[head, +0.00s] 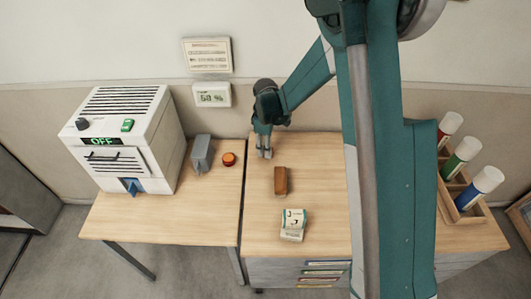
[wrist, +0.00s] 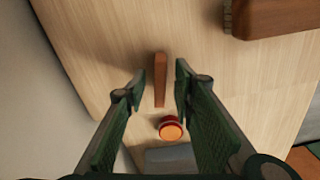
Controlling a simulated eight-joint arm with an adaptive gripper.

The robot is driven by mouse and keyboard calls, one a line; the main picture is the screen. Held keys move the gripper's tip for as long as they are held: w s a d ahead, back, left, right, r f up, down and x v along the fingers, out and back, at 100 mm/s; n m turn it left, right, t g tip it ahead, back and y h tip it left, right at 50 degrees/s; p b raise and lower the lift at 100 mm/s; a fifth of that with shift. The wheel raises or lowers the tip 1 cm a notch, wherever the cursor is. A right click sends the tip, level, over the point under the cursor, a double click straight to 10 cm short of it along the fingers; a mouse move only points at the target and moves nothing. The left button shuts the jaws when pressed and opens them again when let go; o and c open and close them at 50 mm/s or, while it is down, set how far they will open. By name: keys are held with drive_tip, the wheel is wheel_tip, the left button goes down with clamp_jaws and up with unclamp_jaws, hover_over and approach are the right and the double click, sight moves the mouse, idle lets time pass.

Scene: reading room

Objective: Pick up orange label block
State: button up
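My gripper (head: 264,152) points down over the back of the right-hand table, with its fingers apart; they also frame the wrist view (wrist: 155,95). A brown-orange block (head: 281,180) lies on the table in front of and slightly right of the gripper. A large brown block, seemingly the same one, is cut off at the top right of the wrist view (wrist: 275,18). A narrow brown piece (wrist: 160,80) shows between the fingers in the wrist view; I cannot make it out in the head view. I see no orange label on any block.
An orange round knob (head: 229,159), also in the wrist view (wrist: 171,131), and a grey piece (head: 201,154) stand left of the gripper. A white machine (head: 125,135) is farther left. A white labelled item (head: 293,224) stands in front; a tube rack (head: 466,205) is right.

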drive_tip(key=shift+f, duration=0.2)
idle(0.4)
clamp_jaws()
